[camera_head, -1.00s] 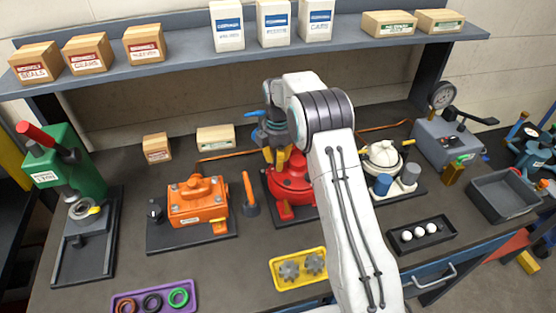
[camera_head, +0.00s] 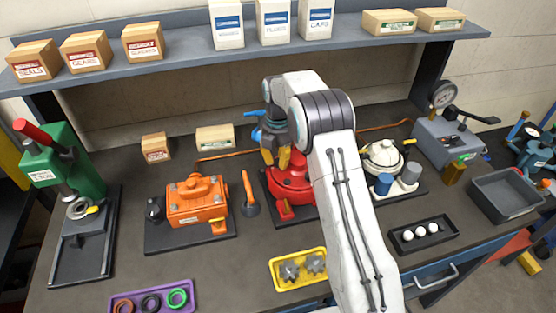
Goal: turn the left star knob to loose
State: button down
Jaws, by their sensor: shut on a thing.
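A red motor unit (camera_head: 291,184) stands on a dark base plate at the middle of the bench, partly hidden by my white arm. My gripper (camera_head: 276,158) points down at its upper left side, with its yellow fingers close together. The fingers are shut on a small part there, at the place of the left star knob. The knob itself is hidden by the fingers, so its turn position cannot be read. A blue piece (camera_head: 254,134) shows just left of and behind my gripper.
An orange unit (camera_head: 196,201) and an orange-handled tool (camera_head: 250,194) stand left of the red unit. A yellow tray (camera_head: 298,283) with grey gears lies in front. A cream-topped unit (camera_head: 383,157) stands to the right. A shelf (camera_head: 200,55) with boxes runs behind.

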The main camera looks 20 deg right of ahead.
aim_at(278, 161)
jog(key=shift+s+f+n, duration=0.1)
jog(key=shift+f+n, duration=0.05)
jog(key=shift+n, duration=0.45)
jog(key=c, duration=1)
grip_release()
notch_tip(278, 161, up, 12)
jog(key=shift+r, duration=0.1)
